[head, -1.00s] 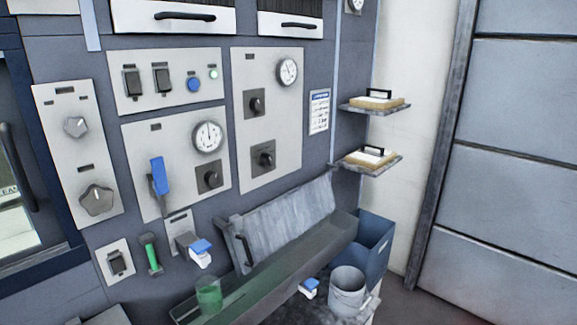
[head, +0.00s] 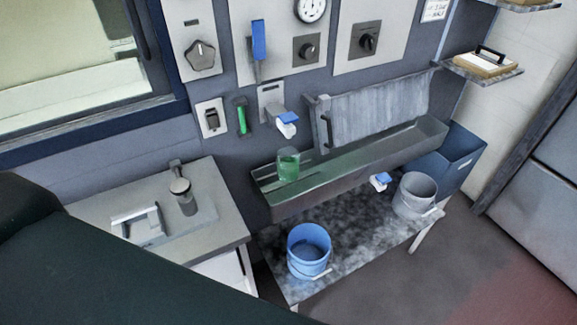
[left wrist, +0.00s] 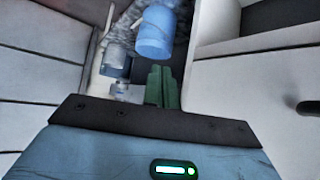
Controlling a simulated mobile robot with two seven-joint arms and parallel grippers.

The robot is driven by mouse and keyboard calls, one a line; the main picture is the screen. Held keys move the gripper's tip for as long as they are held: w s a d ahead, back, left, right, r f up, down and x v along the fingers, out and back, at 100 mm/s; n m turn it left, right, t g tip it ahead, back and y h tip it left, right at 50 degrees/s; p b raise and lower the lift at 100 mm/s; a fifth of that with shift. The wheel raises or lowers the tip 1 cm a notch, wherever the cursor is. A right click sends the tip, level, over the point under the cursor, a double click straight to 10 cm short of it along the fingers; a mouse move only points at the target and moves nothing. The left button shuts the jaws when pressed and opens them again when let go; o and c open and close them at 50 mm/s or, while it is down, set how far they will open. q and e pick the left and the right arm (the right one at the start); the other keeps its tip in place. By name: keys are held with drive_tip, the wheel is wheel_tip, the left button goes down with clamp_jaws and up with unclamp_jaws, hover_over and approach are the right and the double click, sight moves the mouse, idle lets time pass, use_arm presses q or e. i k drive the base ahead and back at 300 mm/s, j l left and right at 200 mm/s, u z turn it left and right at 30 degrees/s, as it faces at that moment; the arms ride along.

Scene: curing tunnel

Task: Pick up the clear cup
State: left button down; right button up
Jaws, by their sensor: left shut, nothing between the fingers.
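A see-through, green-tinted cup (head: 288,164) stands upright at the left end of the long grey trough (head: 345,171) below the wall panels. It is the only see-through cup that I can make out. My left gripper (left wrist: 162,72) shows in the left wrist view, its two green fingers closed together with nothing between them. The cup cannot be made out in that view. A dark link of my arm crosses the lower left of the head view, and no gripper shows there. My right gripper is in neither view.
A blue bucket (head: 309,249) and a grey bucket (head: 415,194) stand on the low bench (head: 352,235) under the trough. A blue bin (head: 457,158) is at its right. A cabinet top (head: 100,206) at the left holds a dispenser-like item (head: 184,196). Floor at right is clear.

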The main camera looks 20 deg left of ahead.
sight(287, 157)
drive_tip(key=i+l+u, duration=0.1)
drive_tip(key=u, duration=0.95)
drive_tip(key=l+u, duration=0.7)
drive_tip(key=l, duration=0.2)
drive_tip(key=k+l+u, duration=0.1)
drive_tip(key=l+u, duration=0.15)
drive_tip(key=l, duration=1.25)
